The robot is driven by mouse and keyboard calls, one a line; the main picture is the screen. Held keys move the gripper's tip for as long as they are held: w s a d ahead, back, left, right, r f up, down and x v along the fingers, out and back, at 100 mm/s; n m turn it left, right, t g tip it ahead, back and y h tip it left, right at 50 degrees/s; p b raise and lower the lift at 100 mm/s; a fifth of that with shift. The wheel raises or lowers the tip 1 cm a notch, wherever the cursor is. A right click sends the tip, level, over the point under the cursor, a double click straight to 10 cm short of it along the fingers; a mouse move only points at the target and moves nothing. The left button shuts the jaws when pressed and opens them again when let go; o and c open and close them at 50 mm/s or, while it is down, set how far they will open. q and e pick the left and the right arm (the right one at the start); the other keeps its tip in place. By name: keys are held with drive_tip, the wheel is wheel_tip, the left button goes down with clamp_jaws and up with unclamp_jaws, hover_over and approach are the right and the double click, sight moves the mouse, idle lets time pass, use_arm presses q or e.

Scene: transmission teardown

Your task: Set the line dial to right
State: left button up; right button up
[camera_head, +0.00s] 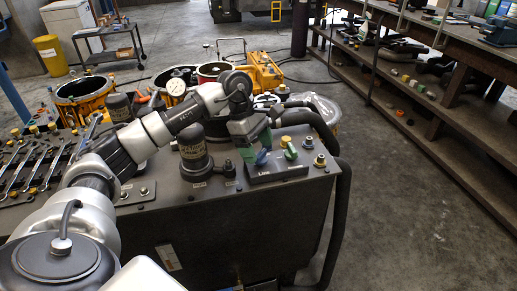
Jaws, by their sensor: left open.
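A dark control block (278,170) sits on the near right part of the dark bench top. A green dial handle (291,152) stands on it, tilted, with a yellow knob (285,141) just behind. A small blue handle (262,157) stands at the block's left, partly hidden by my gripper. I cannot tell by any label which one is the line dial. My left gripper (257,149) reaches in from the left, pointing down with its green fingertips open around or just above the blue handle; contact is not clear. My right gripper is not in view.
A dark cylinder (194,155) stands left of the gripper. A brass-topped fitting (320,161) stands right of the block, near a thick black hose (342,200). Wrenches (40,165) lie at left. Yellow machine housings (85,95) stand behind. Open floor lies at right.

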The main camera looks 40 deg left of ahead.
use_arm(q)
drive_tip(key=v, duration=1)
drive_tip(key=shift+f, duration=0.1)
